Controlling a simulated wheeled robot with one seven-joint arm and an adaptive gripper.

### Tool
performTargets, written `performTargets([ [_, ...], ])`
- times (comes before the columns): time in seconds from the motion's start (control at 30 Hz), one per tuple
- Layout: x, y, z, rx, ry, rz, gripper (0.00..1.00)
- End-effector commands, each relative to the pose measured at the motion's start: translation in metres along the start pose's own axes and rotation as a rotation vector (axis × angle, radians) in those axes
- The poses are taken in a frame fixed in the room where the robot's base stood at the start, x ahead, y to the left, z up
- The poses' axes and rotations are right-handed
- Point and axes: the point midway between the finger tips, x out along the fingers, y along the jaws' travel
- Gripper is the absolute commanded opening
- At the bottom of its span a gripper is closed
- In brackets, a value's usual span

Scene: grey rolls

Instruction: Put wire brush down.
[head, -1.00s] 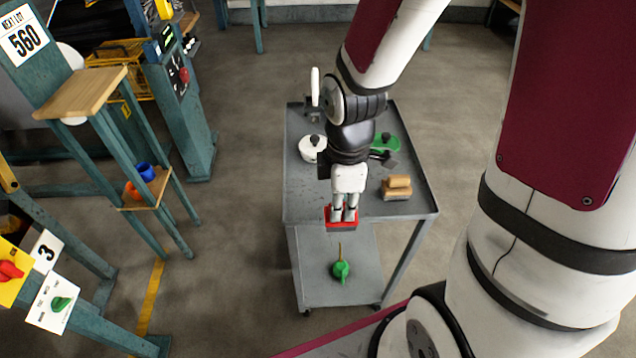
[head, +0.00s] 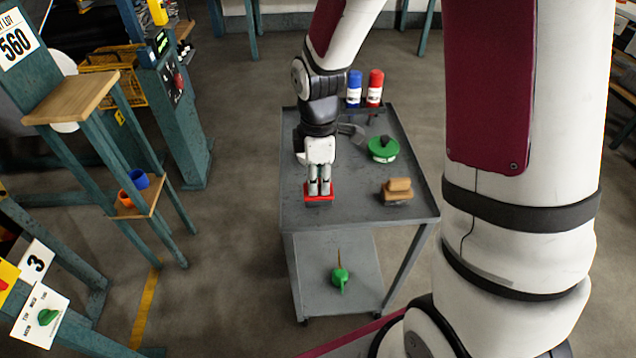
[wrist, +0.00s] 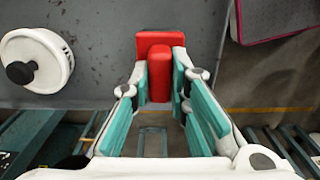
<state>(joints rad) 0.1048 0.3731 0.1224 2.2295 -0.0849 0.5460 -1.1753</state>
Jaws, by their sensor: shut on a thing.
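My gripper (head: 319,187) is shut on the red wire brush (head: 319,198), over the near left part of the grey cart's top (head: 350,210). The brush has a red block with a grey underside. In the wrist view, the fingers (wrist: 161,78) close on its raised red grip (wrist: 160,70), and its flat red block (wrist: 150,40) shows beyond. The brush looks level and low over the cart top. I cannot tell if its underside touches the surface.
A tan block-like item (head: 397,190) sits to the right of the brush. A green round item (head: 383,149), a blue can (head: 354,88) and a red can (head: 375,88) stand farther back. A white round item (wrist: 36,62) is nearby. A green oil can (head: 340,277) is on the lower shelf.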

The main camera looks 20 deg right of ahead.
Motion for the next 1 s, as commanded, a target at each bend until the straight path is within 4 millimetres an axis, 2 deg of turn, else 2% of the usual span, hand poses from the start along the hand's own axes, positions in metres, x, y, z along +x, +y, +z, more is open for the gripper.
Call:
performTargets([
  [0.1,0.013,0.0003,-0.0001,0.0,0.0,0.001,0.0],
  [0.43,0.0158,0.0004,0.0,0.0,0.001,0.003,0.0],
  [0.47,0.0153,0.0003,0.0,0.0,0.001,0.003,0.23],
  [0.5,0.0151,0.0003,0.0,0.0,0.001,0.003,0.32],
  [0.53,0.015,0.0003,0.0,0.001,0.001,0.003,0.36],
  [1.0,0.0162,0.0009,-0.0002,0.002,0.001,0.004,0.36],
])
